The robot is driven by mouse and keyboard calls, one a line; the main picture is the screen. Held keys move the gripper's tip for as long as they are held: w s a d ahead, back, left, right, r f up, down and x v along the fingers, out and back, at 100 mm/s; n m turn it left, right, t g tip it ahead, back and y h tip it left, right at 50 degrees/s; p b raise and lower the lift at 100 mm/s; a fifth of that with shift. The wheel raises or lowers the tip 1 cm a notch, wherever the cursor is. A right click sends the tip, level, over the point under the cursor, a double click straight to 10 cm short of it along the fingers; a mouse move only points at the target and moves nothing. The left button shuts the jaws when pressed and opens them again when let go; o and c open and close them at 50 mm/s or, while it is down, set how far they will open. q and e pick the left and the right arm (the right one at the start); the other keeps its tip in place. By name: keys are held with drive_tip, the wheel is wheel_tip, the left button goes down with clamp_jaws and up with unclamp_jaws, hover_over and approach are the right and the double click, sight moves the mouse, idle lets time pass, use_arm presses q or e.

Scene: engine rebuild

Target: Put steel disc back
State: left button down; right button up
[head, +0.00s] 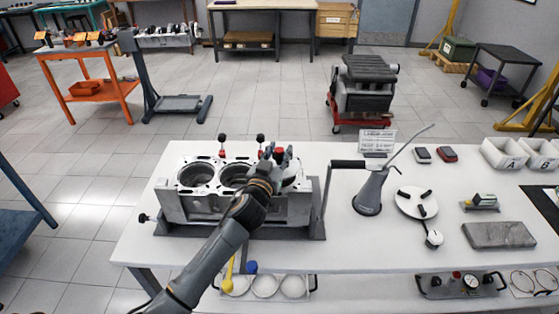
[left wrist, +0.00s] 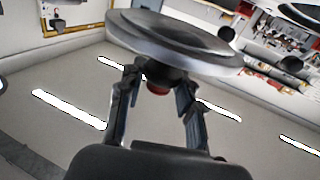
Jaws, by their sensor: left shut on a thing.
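My left gripper (head: 279,155) is above the right part of the grey engine block (head: 180,207), and my forearm hides part of the block. In the left wrist view my left gripper (left wrist: 158,95) is shut on the short dark stem under a wide grey steel disc (left wrist: 185,38). A red bit shows at the bottom of the stem, between the fingers. In the head view the gripper largely hides what it holds, so the gap between disc and block cannot be told. Two open round bores show at the block's left and middle. My right gripper is not in view.
On the white table (head: 340,250), an oil can (head: 370,190), a round white plate (head: 415,203), a grey slab (head: 498,235) and white bins (head: 503,153) stand right of the block. Below the front edge, a tray (head: 313,284) holds pale round pieces. A crank handle rises beside the block.

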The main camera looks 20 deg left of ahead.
sight(277, 166)
use_arm(q)
drive_tip(key=shift+w+a+f, duration=0.1)
drive_tip(key=shift+w+f, duration=0.3)
drive_tip(key=shift+w, duration=0.05)
drive_tip(key=shift+w+f, duration=0.15)
drive_tip(key=shift+f, duration=0.45)
drive_tip(key=shift+w+f, duration=0.15)
drive_tip(key=shift+f, duration=0.95)
drive_tip(key=shift+f, duration=0.2)
drive_tip(key=c, duration=0.9)
unclamp_jaws()
